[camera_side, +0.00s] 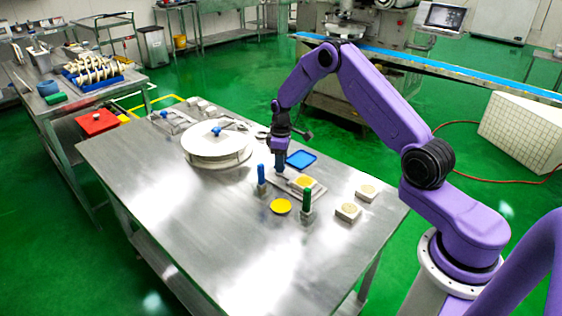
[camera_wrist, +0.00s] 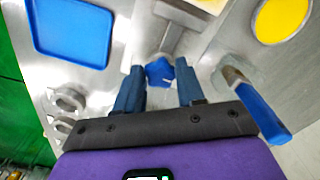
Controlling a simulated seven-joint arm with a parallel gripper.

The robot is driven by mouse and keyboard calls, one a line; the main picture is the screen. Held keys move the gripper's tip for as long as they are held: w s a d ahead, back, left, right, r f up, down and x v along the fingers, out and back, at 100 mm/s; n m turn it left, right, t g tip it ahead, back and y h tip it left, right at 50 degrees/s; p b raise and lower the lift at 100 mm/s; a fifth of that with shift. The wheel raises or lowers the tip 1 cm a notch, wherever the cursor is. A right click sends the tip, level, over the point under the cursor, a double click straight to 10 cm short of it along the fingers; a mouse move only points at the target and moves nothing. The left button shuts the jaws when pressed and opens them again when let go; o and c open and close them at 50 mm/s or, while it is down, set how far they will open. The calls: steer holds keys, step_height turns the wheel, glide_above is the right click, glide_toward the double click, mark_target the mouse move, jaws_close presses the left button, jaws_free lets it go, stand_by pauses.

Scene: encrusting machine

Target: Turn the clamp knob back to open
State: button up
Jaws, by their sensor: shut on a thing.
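The clamp knob is a small blue lobed knob (camera_wrist: 160,72) in the wrist view, at the end of a grey metal piece (camera_wrist: 181,14). My gripper (camera_wrist: 160,84) is shut on it, with one dark blue finger on each side. In the side view my gripper (camera_side: 280,173) points down at the near left end of a metal fixture (camera_side: 313,195) on the steel table. The fixture has a yellow round insert (camera_side: 304,181). The knob itself is hidden by the fingers in the side view, and its turn angle cannot be told.
A blue tray (camera_side: 301,159) lies behind my gripper. A yellow disc (camera_side: 281,206), two pale blocks (camera_side: 348,212) and a white drum (camera_side: 216,150) are around. The table's front left is clear.

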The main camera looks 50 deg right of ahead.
steer(key=shift+n, duration=0.6)
steer(key=o, duration=1)
steer(key=shift+o, duration=0.2)
step_height(320, 180, up, 18)
steer(key=shift+f, duration=0.25)
